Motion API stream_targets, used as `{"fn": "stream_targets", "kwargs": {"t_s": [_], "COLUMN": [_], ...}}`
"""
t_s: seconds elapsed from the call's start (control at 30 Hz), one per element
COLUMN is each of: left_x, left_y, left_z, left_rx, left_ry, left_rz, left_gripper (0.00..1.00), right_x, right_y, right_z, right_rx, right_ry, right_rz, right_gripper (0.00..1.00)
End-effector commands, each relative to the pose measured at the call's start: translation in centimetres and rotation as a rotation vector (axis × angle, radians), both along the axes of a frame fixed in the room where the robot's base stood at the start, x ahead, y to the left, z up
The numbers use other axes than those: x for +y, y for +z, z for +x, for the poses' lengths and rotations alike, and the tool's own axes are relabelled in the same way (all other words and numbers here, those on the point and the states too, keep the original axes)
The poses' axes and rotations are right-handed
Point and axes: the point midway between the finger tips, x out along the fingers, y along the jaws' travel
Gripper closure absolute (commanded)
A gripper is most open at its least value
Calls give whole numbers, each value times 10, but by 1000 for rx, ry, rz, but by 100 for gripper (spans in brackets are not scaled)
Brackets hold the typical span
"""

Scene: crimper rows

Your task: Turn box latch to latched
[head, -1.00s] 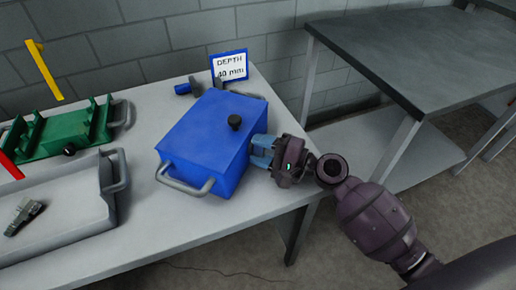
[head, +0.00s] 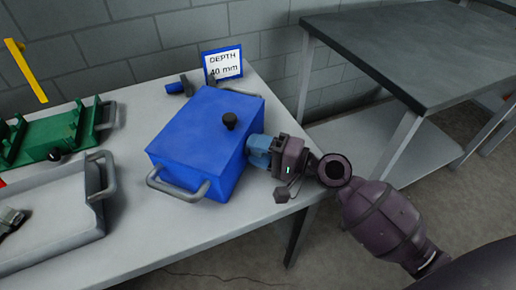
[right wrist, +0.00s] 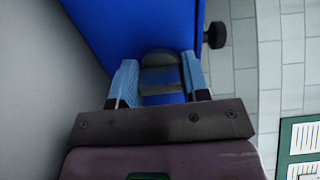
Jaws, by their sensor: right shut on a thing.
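The blue box (head: 205,138) stands closed on the grey table, with a black knob (head: 230,120) on its lid and a grey handle at its near end. My right gripper (head: 257,151) is at the box's right side. In the right wrist view its two blue fingers (right wrist: 160,82) are on either side of a small grey latch piece (right wrist: 160,75) on the blue box wall, and they are shut on it. In the head view the fingers hide the latch, so its exact angle cannot be told. My left gripper is not in view.
A green fixture (head: 50,140) and a grey tray (head: 45,215) lie to the left of the box. A sign reading "DEPTH 40 mm" (head: 223,65) and a blue-handled tool (head: 180,87) are behind it. A dark bench (head: 420,55) stands at right.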

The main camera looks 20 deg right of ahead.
Motion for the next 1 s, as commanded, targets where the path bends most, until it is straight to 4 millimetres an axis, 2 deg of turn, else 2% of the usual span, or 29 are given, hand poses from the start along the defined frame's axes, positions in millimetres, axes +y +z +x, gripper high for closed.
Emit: {"fn": "stream_targets", "kwargs": {"t_s": [0.07, 0.1, 0.27, 0.67, 1.0], "left_x": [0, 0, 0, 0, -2], "left_y": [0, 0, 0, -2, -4], "left_z": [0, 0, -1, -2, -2], "left_rx": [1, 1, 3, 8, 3], "left_ry": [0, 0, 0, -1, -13], "left_rz": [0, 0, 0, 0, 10], "left_gripper": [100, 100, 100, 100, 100], "right_x": [0, 0, 0, -6, -48], "right_y": [0, 0, 0, -1, -4], "right_z": [0, 0, 0, -6, -45], "right_rx": [-2, -2, -1, 2, 7], "right_ry": [0, 0, 0, -1, -2], "right_rz": [-2, -2, -1, -1, -2], "right_gripper": [81, 56, 32, 32, 32]}}
